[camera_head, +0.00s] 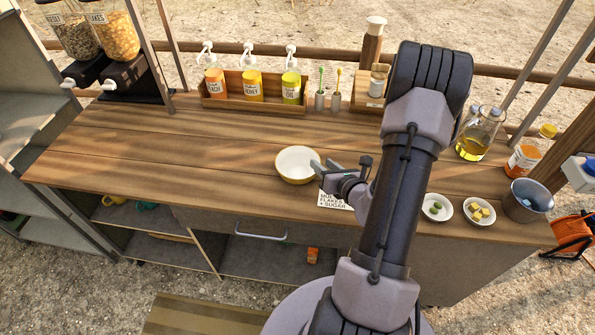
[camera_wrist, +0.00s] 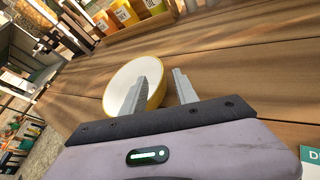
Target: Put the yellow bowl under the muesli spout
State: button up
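In the wrist view the bowl (camera_wrist: 126,84) is ahead and left of centre. My gripper (camera_head: 318,168) is at its right side, open, with nothing held. In the wrist view one finger overlaps the bowl and the other is to its right, so the near rim appears between the fingertips (camera_wrist: 160,78). I cannot tell whether they touch it. The muesli dispenser (camera_head: 70,35), filled with dark grains, is at the back left; its spout (camera_head: 69,83) has a white lever.
A flakes dispenser (camera_head: 115,38) stands right of the muesli. A rack of pump bottles (camera_head: 255,103) is at the back. A printed card (camera_head: 335,201) lies by my gripper. Small dishes (camera_head: 437,208) and an oil jug (camera_head: 474,148) are right. The counter's left half is clear.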

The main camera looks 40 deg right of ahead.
aim_at(298, 168)
jog(key=b+x, duration=0.1)
jog(key=x, duration=0.4)
jog(key=shift+w, duration=0.1)
grip_shut()
jog(key=shift+r, duration=0.1)
